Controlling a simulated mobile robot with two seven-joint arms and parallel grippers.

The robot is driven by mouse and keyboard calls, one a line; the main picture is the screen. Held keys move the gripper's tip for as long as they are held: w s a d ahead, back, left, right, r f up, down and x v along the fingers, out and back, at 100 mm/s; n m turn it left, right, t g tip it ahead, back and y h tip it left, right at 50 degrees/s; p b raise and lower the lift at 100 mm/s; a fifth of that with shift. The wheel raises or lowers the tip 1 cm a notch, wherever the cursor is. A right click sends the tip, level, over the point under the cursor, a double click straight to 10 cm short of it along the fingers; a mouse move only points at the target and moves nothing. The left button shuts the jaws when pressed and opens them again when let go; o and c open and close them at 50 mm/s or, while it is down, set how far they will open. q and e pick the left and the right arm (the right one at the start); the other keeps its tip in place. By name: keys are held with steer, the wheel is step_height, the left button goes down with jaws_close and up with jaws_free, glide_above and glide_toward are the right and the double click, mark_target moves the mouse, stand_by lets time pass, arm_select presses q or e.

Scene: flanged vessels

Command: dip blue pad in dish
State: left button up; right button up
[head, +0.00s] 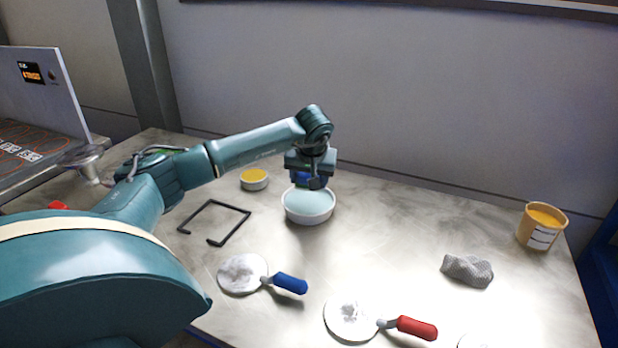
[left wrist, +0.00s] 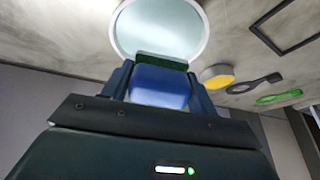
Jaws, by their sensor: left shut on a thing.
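The dish (head: 309,212) is a round white bowl with a pale blue-green inside, standing on the table's back middle. It also shows in the left wrist view (left wrist: 203,43), just beyond my fingers. My left gripper (head: 309,182) is right over the dish's back part, pointing down. It is shut on the blue pad (left wrist: 160,86), a blue block with a dark green layer at its far end. In the head view only a bit of the blue pad (head: 303,177) shows between the fingers. I cannot tell whether its end touches the dish's contents. My right gripper is not in view.
A small yellow-topped tin (head: 254,179) stands left of the dish, near a black open frame (head: 213,222). Blue-handled (head: 289,283) and red-handled (head: 416,328) round tools lie in front. A grey cloth (head: 467,270) and yellow tub (head: 541,226) are right.

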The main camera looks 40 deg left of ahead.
arm_select(q)
steer(key=shift+r, duration=0.1)
step_height(320, 180, up, 4)
steer(key=p, duration=0.3)
steer(key=shift+p, duration=0.4)
